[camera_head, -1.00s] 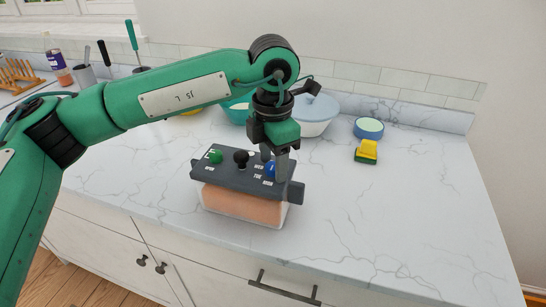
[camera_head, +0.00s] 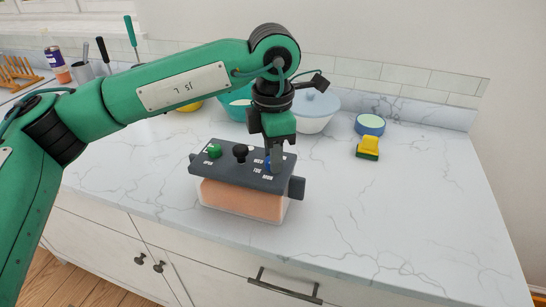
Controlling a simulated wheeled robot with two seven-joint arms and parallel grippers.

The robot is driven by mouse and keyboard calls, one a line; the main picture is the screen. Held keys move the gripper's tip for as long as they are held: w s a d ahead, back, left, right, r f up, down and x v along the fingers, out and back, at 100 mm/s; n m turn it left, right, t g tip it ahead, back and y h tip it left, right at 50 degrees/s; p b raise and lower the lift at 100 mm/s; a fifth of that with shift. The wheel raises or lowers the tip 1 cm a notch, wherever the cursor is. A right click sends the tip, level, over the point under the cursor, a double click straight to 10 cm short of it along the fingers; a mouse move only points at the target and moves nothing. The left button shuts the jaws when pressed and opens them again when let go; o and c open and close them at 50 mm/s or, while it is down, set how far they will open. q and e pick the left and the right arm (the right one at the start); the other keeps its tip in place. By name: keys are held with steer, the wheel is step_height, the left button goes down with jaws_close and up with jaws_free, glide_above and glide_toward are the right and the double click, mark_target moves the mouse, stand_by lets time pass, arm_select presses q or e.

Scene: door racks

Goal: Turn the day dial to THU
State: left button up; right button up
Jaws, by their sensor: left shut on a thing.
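A device with a dark grey top panel (camera_head: 222,172) and an orange-pink lower body (camera_head: 240,200) stands near the counter's front edge. On its panel are a green knob (camera_head: 214,150), a black knob (camera_head: 240,152) and a blue dial (camera_head: 267,164) at the right, with small white labels around them that are too small to read. My left gripper (camera_head: 274,166) points down at the blue dial and is shut on it, covering most of it. Which label the dial points to cannot be told. My right gripper is not in view.
Behind the device stand a teal bowl (camera_head: 236,99), a white bowl with a pale blue lid (camera_head: 316,108) and a blue round container (camera_head: 370,125). A yellow and green sponge (camera_head: 368,148) lies at the right. The marble counter (camera_head: 420,215) is clear at front right.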

arm_select(q)
steer(key=m+b, duration=0.2)
steer(key=m, duration=0.3)
steer(key=shift+f+m+b, duration=0.1)
steer(key=shift+m+b, duration=0.2)
steer(key=shift+b, duration=0.1)
steer(key=m+b, duration=0.1)
steer(key=m, duration=0.2)
steer(key=shift+m, duration=0.3)
steer(key=m, duration=0.3)
steer(key=shift+m+b, duration=0.3)
steer(key=shift+b, duration=0.1)
steer(key=m, duration=0.5)
steer(key=shift+b, duration=0.3)
steer(key=m, duration=0.5)
steer(key=shift+m, duration=2.2)
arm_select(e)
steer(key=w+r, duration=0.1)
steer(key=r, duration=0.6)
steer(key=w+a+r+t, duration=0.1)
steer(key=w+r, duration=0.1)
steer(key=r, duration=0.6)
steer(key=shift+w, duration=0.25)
arm_select(q)
steer(key=o, duration=1)
